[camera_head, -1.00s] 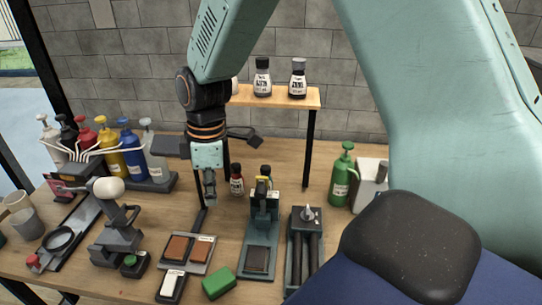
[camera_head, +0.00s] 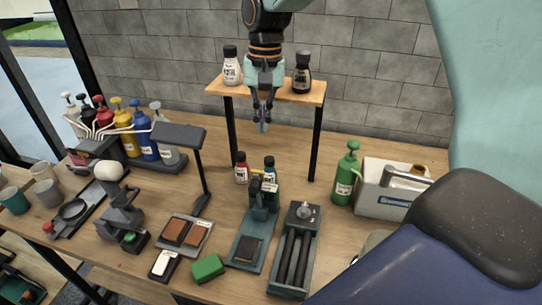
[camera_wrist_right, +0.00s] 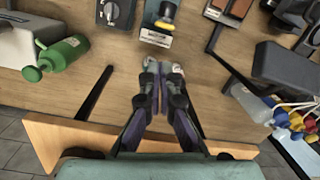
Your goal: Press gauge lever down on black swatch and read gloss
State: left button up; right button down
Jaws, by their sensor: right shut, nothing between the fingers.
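The gauge (camera_head: 262,212) is a teal stand with a long base plate, standing on the wooden table. Its lever (camera_head: 263,173) has a yellow part at the top and looks raised. The lever's yellow part also shows in the right wrist view (camera_wrist_right: 164,22). The black swatch (camera_head: 248,249) lies flat on the near end of the base plate. My right gripper (camera_head: 262,126) is shut and empty, hanging fingers down in front of the small shelf, above and behind the gauge. In the right wrist view its fingertips (camera_wrist_right: 162,68) are together, apart from the gauge. My left gripper is out of view.
A roller unit (camera_head: 294,250) stands right of the gauge, and a green block (camera_head: 208,268) lies left of it. Two small bottles stand behind the gauge. A lamp (camera_head: 180,135) rises at left. The wooden shelf (camera_head: 305,95) holds bottles. A green pump bottle (camera_head: 346,178) stands right.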

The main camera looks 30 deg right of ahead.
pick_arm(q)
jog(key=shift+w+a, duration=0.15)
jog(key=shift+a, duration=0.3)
pick_arm(e)
notch_tip(320, 180, down, 10)
jog(key=a+m, duration=0.1)
jog(key=m, duration=0.2)
jog(key=shift+s+a+r, duration=0.15)
jog(key=shift+s+a, duration=0.25)
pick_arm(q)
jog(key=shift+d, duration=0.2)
pick_arm(e)
jog(key=shift+d, duration=0.2)
jog(key=shift+a, duration=0.1)
